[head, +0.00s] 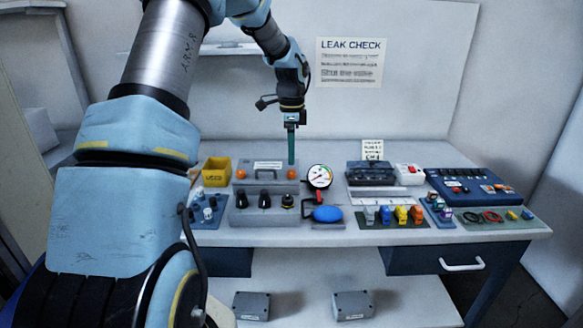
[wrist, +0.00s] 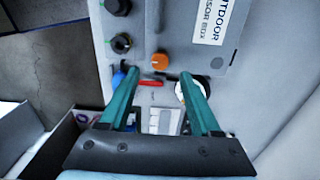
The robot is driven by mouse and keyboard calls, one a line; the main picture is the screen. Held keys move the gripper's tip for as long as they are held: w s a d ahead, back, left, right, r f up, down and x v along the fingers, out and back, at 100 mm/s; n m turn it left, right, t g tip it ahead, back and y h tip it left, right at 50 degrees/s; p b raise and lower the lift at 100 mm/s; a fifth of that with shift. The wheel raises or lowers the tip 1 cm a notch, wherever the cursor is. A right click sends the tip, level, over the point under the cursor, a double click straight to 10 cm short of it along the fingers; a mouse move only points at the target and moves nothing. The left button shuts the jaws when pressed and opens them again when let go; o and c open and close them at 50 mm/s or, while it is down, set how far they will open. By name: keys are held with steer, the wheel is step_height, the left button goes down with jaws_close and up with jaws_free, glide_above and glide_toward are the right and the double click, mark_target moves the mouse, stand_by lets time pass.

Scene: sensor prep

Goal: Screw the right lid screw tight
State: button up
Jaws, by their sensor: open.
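The grey sensor box (head: 266,184) stands on the bench with a white label on top, and the label also shows in the wrist view. The right lid screw (head: 292,174) is an orange knob at the box's right end; it shows in the wrist view (wrist: 160,61) too. The left lid screw (head: 241,174) is a similar orange knob. My gripper (head: 291,161) points down over the right end of the box. In the wrist view its two teal fingers (wrist: 159,77) are apart and empty, with the right screw just past the tips, between their lines. I see no contact with the screw.
A round gauge (head: 319,177) stands close right of the screw, with a red lever and a blue disc (head: 327,214) in front. A panel with black knobs (head: 264,200) lies before the box. A yellow bin (head: 216,172) stands left.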

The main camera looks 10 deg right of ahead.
mark_target(291, 172)
steer(key=shift+r+b, duration=0.4)
steer(key=shift+r, duration=2.2)
steer(key=shift+s, duration=0.1)
steer(key=s+a+f+n, duration=0.2)
steer(key=s+a+n, duration=0.7)
steer(key=s+a, duration=0.1)
steer(key=s+a+f+n+t, duration=0.1)
steer(key=s+a+f+n, duration=0.1)
steer(key=s+a+n, duration=0.8)
steer(key=shift+s+a+f+t, duration=0.35)
steer(key=shift+s+a, duration=0.25)
steer(key=shift+s, duration=0.6)
